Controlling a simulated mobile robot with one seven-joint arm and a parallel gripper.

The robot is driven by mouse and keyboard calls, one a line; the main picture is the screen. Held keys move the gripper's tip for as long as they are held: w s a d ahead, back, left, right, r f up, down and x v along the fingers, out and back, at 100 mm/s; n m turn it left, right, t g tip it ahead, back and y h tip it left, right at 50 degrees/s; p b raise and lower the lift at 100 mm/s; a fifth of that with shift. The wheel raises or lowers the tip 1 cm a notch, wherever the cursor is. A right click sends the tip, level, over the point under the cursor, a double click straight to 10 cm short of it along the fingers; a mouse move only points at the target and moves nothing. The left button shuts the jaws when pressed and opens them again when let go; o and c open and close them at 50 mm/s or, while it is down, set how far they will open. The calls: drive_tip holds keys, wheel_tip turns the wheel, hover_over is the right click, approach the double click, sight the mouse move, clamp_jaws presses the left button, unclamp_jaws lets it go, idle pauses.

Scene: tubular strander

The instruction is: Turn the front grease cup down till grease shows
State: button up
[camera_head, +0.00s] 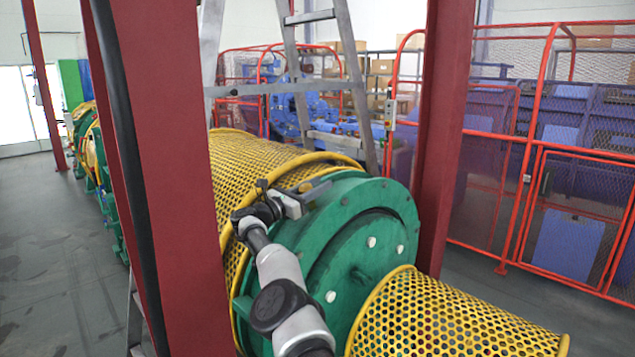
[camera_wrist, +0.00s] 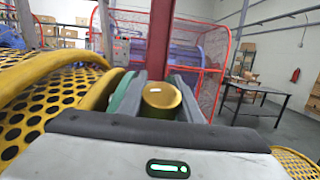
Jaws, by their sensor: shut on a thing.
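The front grease cup (camera_wrist: 162,98) is a round brass-coloured cap, seen in the wrist view between the two grey fingers of my gripper (camera_wrist: 157,84). The fingers are shut on its sides. In the head view my gripper (camera_head: 303,193) is at the top rim of the green round housing (camera_head: 345,215), beside the yellow perforated guard. The cup is very small there and mostly hidden by the gripper. I see no grease around the cup; its base is hidden.
Yellow perforated guards lie behind (camera_head: 255,160) and in front (camera_head: 445,320) of the housing. Dark red columns stand left (camera_head: 170,150) and right (camera_head: 445,130). A ladder (camera_head: 300,88) stands behind. Red mesh fencing (camera_head: 530,150) is at the right. Grey floor is open at the left.

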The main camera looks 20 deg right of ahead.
drive_tip(key=shift+f, duration=0.15)
drive_tip(key=o, duration=0.8)
drive_tip(key=shift+s+a, duration=0.1)
drive_tip(key=shift+o, duration=1.2)
drive_tip(key=shift+a, duration=0.1)
drive_tip(key=shift+a+f+b, duration=0.1)
drive_tip(key=shift+a+b, duration=0.35)
drive_tip(key=shift+b, duration=0.45)
drive_tip(key=shift+b+v, duration=0.8)
drive_tip(key=shift+b, duration=0.1)
drive_tip(key=shift+v, duration=2.45)
drive_tip(key=shift+s, duration=0.15)
